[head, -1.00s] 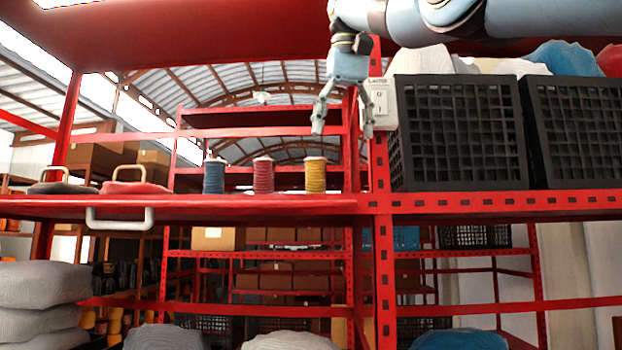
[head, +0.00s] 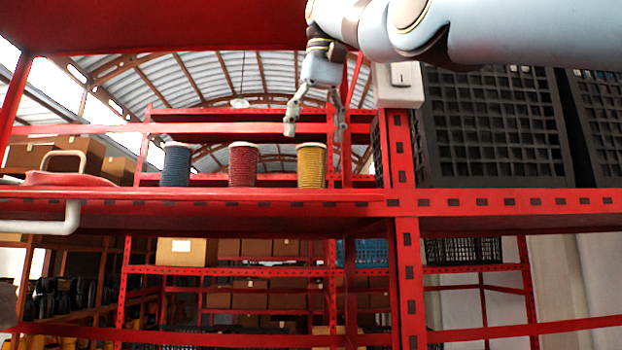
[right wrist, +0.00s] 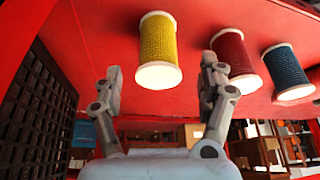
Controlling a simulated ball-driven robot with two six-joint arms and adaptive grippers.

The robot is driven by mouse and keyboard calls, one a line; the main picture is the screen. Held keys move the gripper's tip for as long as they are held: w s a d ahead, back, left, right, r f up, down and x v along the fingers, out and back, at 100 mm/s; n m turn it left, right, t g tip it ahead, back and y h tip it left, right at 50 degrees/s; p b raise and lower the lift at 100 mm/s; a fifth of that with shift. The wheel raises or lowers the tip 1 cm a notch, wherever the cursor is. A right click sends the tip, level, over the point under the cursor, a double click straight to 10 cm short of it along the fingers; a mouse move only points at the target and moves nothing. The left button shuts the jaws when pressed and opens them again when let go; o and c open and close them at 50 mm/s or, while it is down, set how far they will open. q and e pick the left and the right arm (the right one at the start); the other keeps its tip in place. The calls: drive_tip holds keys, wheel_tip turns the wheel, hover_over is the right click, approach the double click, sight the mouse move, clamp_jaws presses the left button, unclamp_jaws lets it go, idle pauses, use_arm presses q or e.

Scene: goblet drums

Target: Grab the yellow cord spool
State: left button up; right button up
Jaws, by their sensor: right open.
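The yellow cord spool (head: 311,166) stands upright on the red shelf, at the right end of a row with a red spool (head: 243,164) and a blue spool (head: 176,165). My right gripper (head: 315,132) is open and empty, pointing down in front of and above the yellow spool in the head view. In the right wrist view the yellow spool (right wrist: 158,50) lies beyond the gap between the open fingers (right wrist: 160,88), apart from them. The red spool (right wrist: 234,60) is behind the other fingertip, and the blue spool (right wrist: 288,72) is farther right. My left gripper is not in view.
Black crates (head: 490,130) stand on the shelf to the right, past a red upright (head: 408,250) with a white switch box (head: 400,85). A red item with a handle (head: 70,178) lies at the left. The red shelf edge (head: 200,205) runs below the spools.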

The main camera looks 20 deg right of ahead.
sight(312, 164)
drive_tip(key=shift+w+f, duration=0.85)
drive_tip(key=shift+f, duration=0.05)
drive_tip(key=x, duration=0.4)
drive_tip(key=shift+w+d+f, duration=0.1)
drive_tip(key=shift+w+d, duration=0.05)
drive_tip(key=shift+d, duration=0.05)
drive_tip(key=shift+w+f, duration=0.1)
drive_tip(key=shift+f, duration=0.05)
drive_tip(key=c, duration=0.9)
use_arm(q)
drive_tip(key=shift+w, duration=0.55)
use_arm(e)
drive_tip(key=c, duration=0.3)
